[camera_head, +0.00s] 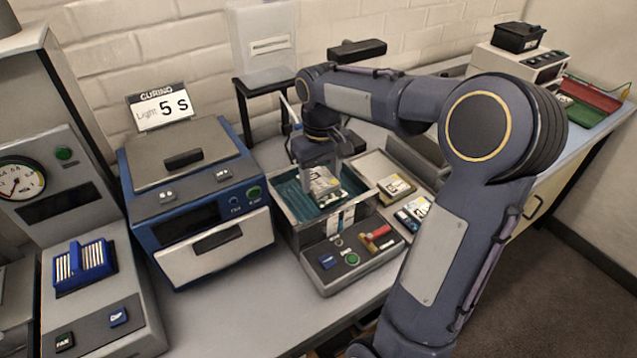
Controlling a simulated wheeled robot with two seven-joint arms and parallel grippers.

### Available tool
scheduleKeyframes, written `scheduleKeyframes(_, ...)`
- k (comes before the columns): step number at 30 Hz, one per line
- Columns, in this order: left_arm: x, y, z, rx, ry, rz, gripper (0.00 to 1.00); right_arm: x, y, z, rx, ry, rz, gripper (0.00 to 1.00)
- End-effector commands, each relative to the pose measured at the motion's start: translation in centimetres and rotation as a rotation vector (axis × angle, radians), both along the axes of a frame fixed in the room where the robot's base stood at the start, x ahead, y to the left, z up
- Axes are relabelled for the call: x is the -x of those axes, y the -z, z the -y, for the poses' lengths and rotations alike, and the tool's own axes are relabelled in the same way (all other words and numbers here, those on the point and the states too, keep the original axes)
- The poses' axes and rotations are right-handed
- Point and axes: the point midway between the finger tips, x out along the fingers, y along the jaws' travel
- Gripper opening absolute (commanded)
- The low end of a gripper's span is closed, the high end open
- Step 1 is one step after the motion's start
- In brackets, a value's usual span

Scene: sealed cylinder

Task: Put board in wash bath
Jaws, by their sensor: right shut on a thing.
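The wash bath (304,225) is an open metal tank with teal liquid inside, standing behind a small control panel near the middle of the bench. My right gripper (322,170) points down over the tank and is shut on a board (325,187). The board is pale with printed dark and yellow marks. It appears within the tank's opening; I cannot tell whether it touches the liquid or the bottom. The gripper's fingers partly hide its upper edge. My left gripper is not in view.
A blue curing box (190,195) stands left of the bath, with a gauge unit (60,190) beyond it. More boards (397,186) lie on a tray right of the bath, partly behind my arm. A red and green rack (590,105) stands far right.

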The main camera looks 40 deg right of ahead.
Motion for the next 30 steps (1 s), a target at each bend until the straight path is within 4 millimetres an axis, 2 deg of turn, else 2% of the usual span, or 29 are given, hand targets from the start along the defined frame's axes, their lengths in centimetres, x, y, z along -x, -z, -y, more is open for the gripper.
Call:
scheduleKeyframes(8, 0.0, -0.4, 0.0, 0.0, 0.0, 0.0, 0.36, -1.6, 2.2, 0.7, -0.001, 0.0, -0.003, 0.31)
scheduleKeyframes(13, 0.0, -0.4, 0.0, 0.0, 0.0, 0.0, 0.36, -1.5, 4.6, 0.7, -0.001, 0.0, -0.002, 0.31)
scheduleKeyframes(26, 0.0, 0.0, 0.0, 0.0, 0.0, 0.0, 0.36, -1.5, 5.4, 0.6, 0.0, 0.0, 0.001, 0.31)
scheduleKeyframes(27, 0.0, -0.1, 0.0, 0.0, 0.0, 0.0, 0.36, -1.5, 5.3, 0.6, 0.0, 0.0, 0.001, 0.58)
scheduleKeyframes(30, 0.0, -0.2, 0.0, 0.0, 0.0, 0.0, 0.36, -1.5, 5.3, 0.6, 0.0, 0.0, 0.001, 0.71)
